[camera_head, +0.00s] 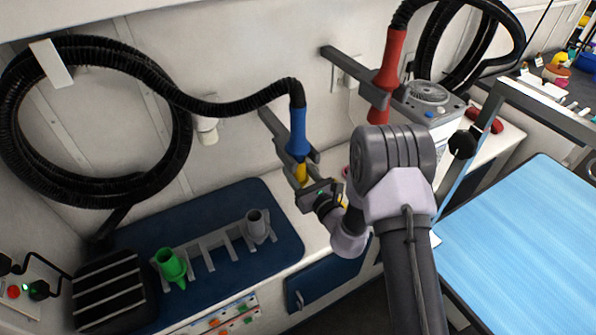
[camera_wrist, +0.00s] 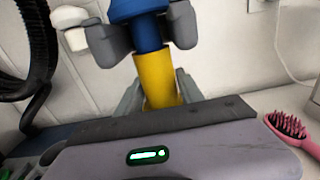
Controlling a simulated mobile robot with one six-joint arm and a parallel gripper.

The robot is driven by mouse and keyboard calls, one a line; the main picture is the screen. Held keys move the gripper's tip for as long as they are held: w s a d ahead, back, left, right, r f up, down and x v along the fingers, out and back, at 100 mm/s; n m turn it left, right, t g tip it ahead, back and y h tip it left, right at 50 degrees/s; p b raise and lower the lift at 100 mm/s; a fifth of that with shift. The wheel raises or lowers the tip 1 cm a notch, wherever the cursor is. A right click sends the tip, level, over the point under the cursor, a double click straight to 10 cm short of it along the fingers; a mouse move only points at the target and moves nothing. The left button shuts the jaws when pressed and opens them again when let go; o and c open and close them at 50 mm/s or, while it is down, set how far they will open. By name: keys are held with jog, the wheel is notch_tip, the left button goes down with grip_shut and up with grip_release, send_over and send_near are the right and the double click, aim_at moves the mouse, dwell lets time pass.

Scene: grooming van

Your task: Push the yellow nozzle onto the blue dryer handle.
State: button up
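The blue dryer handle (camera_head: 298,130) hangs upright in a grey wall bracket (camera_head: 272,124), with its black hose rising from the top. In the wrist view the handle (camera_wrist: 135,10) sits between the bracket's two prongs, and its narrower blue neck points down. The yellow nozzle (camera_head: 301,172) is directly below the handle. In the wrist view the nozzle (camera_wrist: 157,78) meets the blue neck at its upper edge; how far it overlaps cannot be told. My gripper (camera_head: 304,184) has a finger on each side of the nozzle and appears shut on it. The nozzle's lower end is hidden.
A green nozzle (camera_head: 171,265) and a grey nozzle (camera_head: 258,226) stand in a rack on the blue mat (camera_head: 286,232). A red dryer handle (camera_head: 389,68) hangs to the right. A pink brush (camera_wrist: 288,127) lies right of my gripper. A blue table (camera_head: 530,235) is at the right.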

jog(key=shift+o, duration=1.4)
jog(key=v, duration=1.7)
jog(key=s+a+r+n+g+y, duration=0.5)
jog(key=a+r+n+g+y, duration=0.15)
jog(key=r, duration=0.45)
jog(key=s+a+r+n+g+h, duration=0.1)
jog(key=s+a+r+n+g, duration=0.15)
jog(key=s+n+g, duration=0.3)
jog(key=s+a+r+n+g, duration=0.2)
jog(key=s+r+n+g, duration=0.15)
jog(key=s+n, duration=0.3)
jog(key=s+d+f+n+h+b, duration=0.25)
jog(key=s+d+n+h, duration=0.25)
jog(key=s+d+h, duration=0.25)
jog(key=w+d+r+n+t+h, duration=0.1)
jog(key=w+d+r+t+h, duration=0.2)
jog(key=d+t+h, duration=0.3)
jog(key=d+r, duration=0.1)
jog(key=d, duration=0.2)
jog(key=shift+w+d+p, duration=0.15)
jog(key=shift+d+p, duration=0.05)
jog(key=shift+p, duration=0.1)
